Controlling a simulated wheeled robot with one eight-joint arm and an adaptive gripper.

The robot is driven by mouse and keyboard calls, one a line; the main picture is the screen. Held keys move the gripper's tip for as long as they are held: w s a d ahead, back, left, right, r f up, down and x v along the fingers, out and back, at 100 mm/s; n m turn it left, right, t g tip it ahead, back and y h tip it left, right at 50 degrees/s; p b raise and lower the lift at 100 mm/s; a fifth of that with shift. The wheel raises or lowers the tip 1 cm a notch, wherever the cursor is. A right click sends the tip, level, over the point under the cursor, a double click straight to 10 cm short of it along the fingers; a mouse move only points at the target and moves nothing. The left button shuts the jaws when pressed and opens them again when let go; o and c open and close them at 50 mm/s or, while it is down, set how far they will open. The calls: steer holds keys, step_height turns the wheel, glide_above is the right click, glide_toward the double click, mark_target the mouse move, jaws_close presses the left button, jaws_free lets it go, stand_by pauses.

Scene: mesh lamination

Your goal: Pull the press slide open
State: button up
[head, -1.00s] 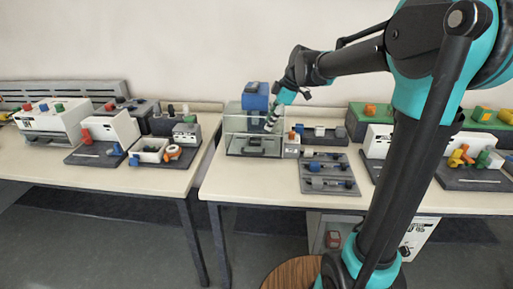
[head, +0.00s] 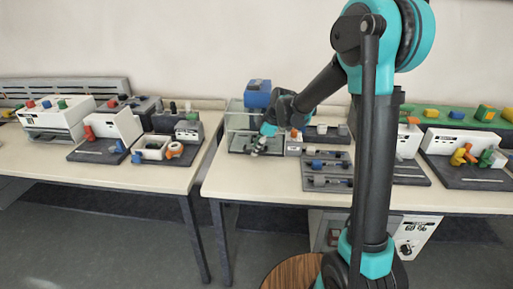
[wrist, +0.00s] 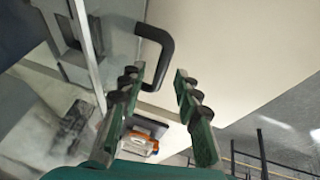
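The press (head: 238,121) stands near the left end of the right table, with a blue block on top and a clear box-like enclosure below. My gripper (head: 260,146) is low at its front. In the wrist view a black bent handle (wrist: 166,48) sticks out from the press front, beside a pale frame edge (wrist: 86,45). My gripper (wrist: 157,82) is open, its green fingers with dark pads on either side of the handle's near end. The handle lies at and just beyond the fingertips; I cannot tell whether they touch it. The slide itself is not clear.
A grey tray (head: 328,183) with several small parts lies right of the press. More machines stand on the left table, including a white box unit (head: 112,128). The table's front edge (head: 255,199) is clear before the press.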

steer(key=shift+f, duration=0.15)
steer(key=shift+c, duration=0.3)
jaws_close()
steer(key=s, duration=1.6)
steer(key=shift+a, duration=0.3)
steer(key=shift+o, duration=0.3)
jaws_free()
